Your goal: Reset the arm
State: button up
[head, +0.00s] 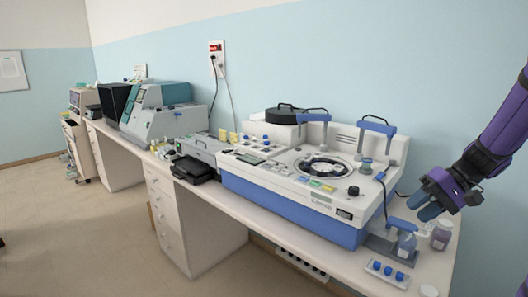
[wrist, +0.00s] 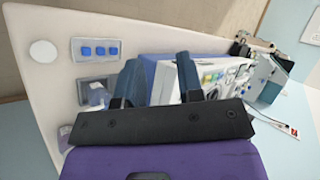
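My gripper (head: 424,206) is at the right end of the counter in the head view, on my purple arm. It is above the bottle and jar there, apart from them. In the wrist view my gripper (wrist: 160,72) shows two dark blue fingers spread apart, with nothing held between them. The white and blue staining machine (head: 300,185) stands left of my gripper on the counter; it also shows behind the fingers in the wrist view (wrist: 220,75).
Below my gripper are a clear bottle (head: 406,244) on a grey plate, a jar (head: 441,236) and a white tray with blue-topped pieces (head: 374,276). More instruments (head: 160,112) line the counter at left. The floor (head: 60,230) in front at left is clear.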

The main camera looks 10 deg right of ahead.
jog(key=s+a+r+n+t+h, duration=0.3)
jog(key=s+a+r+h, duration=0.5)
jog(key=s+a+r, duration=0.6)
jog(key=shift+s+a+n+h, duration=0.3)
jog(key=shift+s+a+n, duration=0.25)
jog(key=shift+a+n, duration=0.2)
